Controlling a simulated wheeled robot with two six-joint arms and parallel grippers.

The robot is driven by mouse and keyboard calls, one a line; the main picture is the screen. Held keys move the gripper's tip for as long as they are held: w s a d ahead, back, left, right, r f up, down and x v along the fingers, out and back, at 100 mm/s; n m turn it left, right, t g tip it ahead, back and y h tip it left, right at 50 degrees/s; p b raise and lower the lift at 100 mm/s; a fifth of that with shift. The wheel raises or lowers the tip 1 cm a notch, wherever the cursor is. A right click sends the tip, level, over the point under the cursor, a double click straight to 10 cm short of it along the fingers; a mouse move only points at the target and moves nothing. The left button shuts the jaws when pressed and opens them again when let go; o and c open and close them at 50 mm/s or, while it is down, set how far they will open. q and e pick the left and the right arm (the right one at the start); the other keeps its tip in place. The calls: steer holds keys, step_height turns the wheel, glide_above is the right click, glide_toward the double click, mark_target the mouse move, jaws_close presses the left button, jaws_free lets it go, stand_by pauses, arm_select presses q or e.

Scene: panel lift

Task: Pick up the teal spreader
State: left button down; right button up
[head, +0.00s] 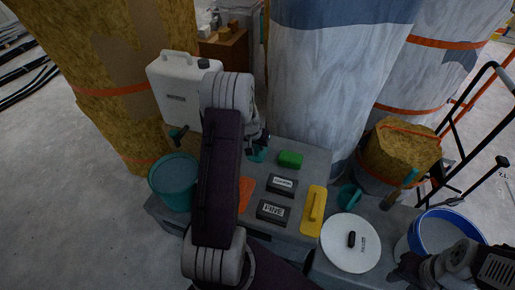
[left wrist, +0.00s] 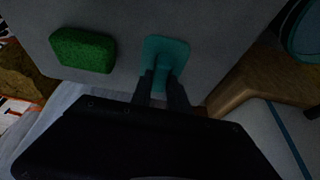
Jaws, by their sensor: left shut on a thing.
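The teal spreader (left wrist: 172,50) is a small flat teal plate with a narrow handle in the left wrist view. My left gripper (left wrist: 162,88) is shut on its handle. In the head view the spreader (head: 258,155) shows only in part beside my left arm, with the left gripper (head: 262,142) just above it. I cannot tell whether the spreader touches the grey surface. My right gripper (head: 404,268) is at the bottom right, near a white lid and far from the spreader; its opening is unclear.
A green block (head: 290,159) lies close right of the spreader. Two dark labelled blocks (head: 282,185) and a yellow float (head: 314,210) lie nearer on the grey worktop (head: 310,150). A teal bucket (head: 174,184) and white canister (head: 172,95) stand left; a large wrapped column (head: 325,90) rises behind.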

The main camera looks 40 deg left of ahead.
arm_select(q)
steer(key=s+d+r+p, duration=0.1)
steer(key=d+r+p, duration=0.3)
steer(key=d+r, duration=0.4)
steer(key=shift+s+d+p, duration=0.4)
steer(key=shift+d, duration=1.4)
